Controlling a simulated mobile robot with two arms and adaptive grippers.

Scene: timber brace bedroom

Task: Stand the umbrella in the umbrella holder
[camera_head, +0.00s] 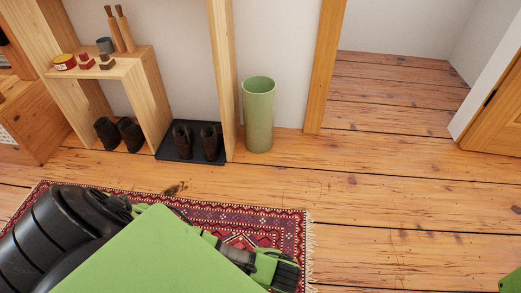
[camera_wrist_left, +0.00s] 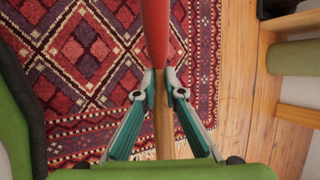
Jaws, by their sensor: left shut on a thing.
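The umbrella (camera_wrist_left: 155,30) shows in the left wrist view as a red furled canopy with a wooden shaft (camera_wrist_left: 163,130) below it. My left gripper (camera_wrist_left: 160,76) is shut on it where the red meets the wood; both ends are out of clear sight. I cannot make out the umbrella in the head view. The umbrella holder (camera_head: 258,118) is a tall green open-topped cylinder standing upright on the floor, beside a timber post. A green cylinder, seemingly the holder, also lies across the right of the left wrist view (camera_wrist_left: 295,57), apart from the umbrella.
A black tray (camera_head: 162,153) with dark boots (camera_head: 209,141) sits left of the holder. A wooden shelf unit (camera_head: 155,90) holds small items. A red patterned rug (camera_head: 290,222) lies in front. The plank floor (camera_head: 390,200) at right is clear towards a doorway.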

